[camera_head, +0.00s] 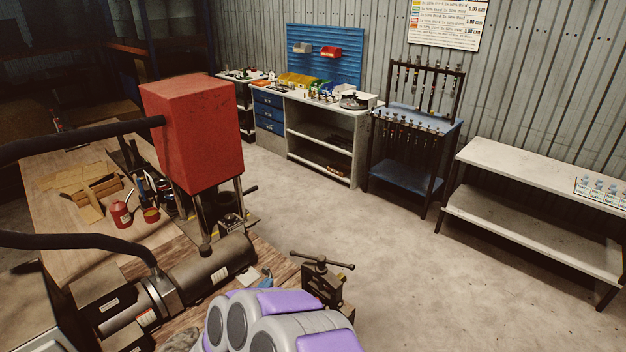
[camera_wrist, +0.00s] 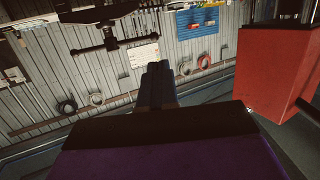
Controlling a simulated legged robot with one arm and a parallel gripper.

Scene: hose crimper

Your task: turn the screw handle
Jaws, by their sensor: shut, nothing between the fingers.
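The screw handle (camera_head: 322,262) is a dark crossbar with knobbed ends on top of a dark vise-like clamp (camera_head: 322,287) at the bench's edge in the head view. In the wrist view, which looks upside down, the handle (camera_wrist: 108,46) hangs at the upper left below the dark clamp body (camera_wrist: 100,15). My gripper (camera_wrist: 156,68) shows dark fingers pressed together in the middle of the wrist view. It is shut and empty, with a visible gap in the picture between fingertips and handle. In the head view I cannot make out the fingers; my purple and grey arm fills the bottom.
A red box-shaped machine head (camera_head: 193,130) stands on the bench left of the handle; it also shows at right in the wrist view (camera_wrist: 268,75). A dark cylinder (camera_head: 215,268) lies nearby. A long pale table (camera_head: 530,165) stands right. The floor between is clear.

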